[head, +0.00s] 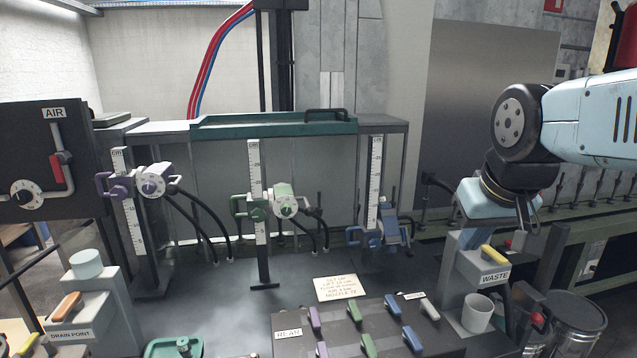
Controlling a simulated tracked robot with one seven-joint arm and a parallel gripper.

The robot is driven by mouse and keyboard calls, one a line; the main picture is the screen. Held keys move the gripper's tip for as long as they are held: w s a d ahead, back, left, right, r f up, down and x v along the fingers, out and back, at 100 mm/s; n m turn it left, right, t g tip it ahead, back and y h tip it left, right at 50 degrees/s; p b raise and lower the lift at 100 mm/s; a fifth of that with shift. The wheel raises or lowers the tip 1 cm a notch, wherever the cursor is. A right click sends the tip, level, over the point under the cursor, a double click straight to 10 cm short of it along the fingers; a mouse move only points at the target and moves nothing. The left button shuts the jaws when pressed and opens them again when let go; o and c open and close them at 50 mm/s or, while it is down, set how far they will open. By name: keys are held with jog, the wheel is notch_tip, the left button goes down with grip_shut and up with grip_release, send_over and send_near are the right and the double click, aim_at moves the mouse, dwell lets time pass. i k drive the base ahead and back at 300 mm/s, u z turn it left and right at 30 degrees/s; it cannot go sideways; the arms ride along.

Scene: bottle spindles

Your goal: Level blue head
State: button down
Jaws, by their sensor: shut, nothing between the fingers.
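My gripper (524,240) is at the right, pointing down near the waste stand, well apart from the blue head. It is shut and empty; its fingertips are small and dark in this view.
A dark panel of colored levers (365,330) and a note card (341,288) lie in front. The AIR panel (40,165) is at left. A green tray (270,124) tops the frame.

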aim_at(388, 220)
jog(key=z, duration=0.95)
jog(key=i, duration=0.15)
jog(key=u, duration=3.7)
jog(key=k, duration=1.4)
jog(key=z, duration=3.05)
jog(key=k, duration=0.1)
jog(key=u, duration=1.15)
